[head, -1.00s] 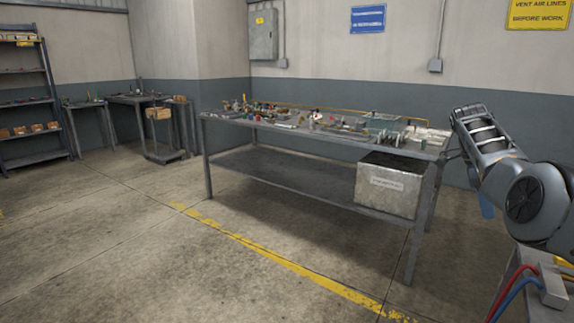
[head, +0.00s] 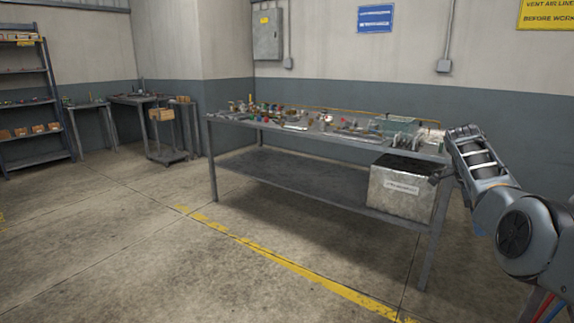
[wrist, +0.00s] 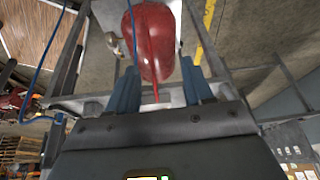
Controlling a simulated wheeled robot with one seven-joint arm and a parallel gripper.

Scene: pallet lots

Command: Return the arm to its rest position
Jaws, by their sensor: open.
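My arm shows at the right of the head view, bent beside the right end of the workbench (head: 320,140). My gripper (wrist: 158,78) is open in the wrist view, with two blue fingers spread apart. A glossy red rounded object (wrist: 153,40) shows beyond and between the fingers. I cannot tell its distance, but nothing shows the fingers clamped on it. In the head view the gripper end is small and dark, near the right side of the metal bin, and its fingers cannot be made out.
A labelled metal bin (head: 400,190) stands on the bench's lower shelf. Many small parts crowd the bench top. A shelf rack (head: 30,100), small side tables and a cart (head: 165,150) stand at left. The floor in front, with a yellow line (head: 290,265), is clear.

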